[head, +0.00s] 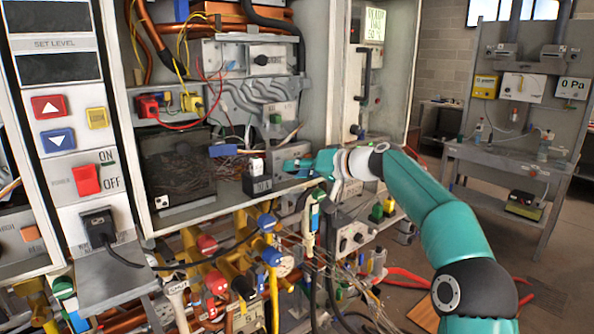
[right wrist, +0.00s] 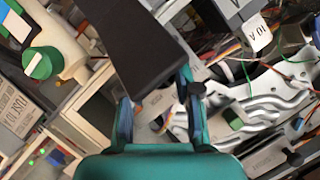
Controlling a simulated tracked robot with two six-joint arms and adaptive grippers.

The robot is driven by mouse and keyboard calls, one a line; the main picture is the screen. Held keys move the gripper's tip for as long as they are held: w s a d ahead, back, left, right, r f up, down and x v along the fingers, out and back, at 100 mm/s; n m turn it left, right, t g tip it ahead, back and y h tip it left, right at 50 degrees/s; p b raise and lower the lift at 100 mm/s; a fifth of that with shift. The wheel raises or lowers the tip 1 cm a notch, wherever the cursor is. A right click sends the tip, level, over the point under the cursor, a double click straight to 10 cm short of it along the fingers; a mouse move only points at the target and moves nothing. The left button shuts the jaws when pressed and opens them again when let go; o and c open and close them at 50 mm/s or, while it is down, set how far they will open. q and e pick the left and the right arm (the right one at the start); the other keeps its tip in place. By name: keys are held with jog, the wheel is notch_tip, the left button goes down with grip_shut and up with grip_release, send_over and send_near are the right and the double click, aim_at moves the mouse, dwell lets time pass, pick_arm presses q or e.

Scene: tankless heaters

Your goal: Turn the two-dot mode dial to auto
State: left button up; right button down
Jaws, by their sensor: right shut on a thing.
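My right gripper (head: 298,166) reaches into the open heater cabinet from the right, close to a small black block marked 10 A (head: 258,184). In the right wrist view its two fingers (right wrist: 156,108) stand on either side of a dark, flat-sided thing (right wrist: 150,45), and they are shut on it. That thing runs up out of the picture, so I cannot tell whether it is the mode dial. A green knob with a white pointer (right wrist: 40,62) shows at the upper left of the right wrist view. My left gripper is not in view.
Loose wires and a grey metal plate (right wrist: 265,110) lie close around the right gripper. A control panel with a red ON/OFF switch (head: 87,180) stands at the left. Yellow pipes and valves (head: 235,255) crowd below. A bench (head: 520,160) stands back right.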

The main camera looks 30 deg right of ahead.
jog(key=shift+d+m+y, duration=0.15)
jog(key=shift+m+y, duration=0.15)
jog(key=shift+m, duration=0.2)
jog(key=c, duration=0.8)
grip_release()
jog(key=shift+s, duration=0.15)
jog(key=v, duration=1.1)
jog(key=shift+s, duration=0.35)
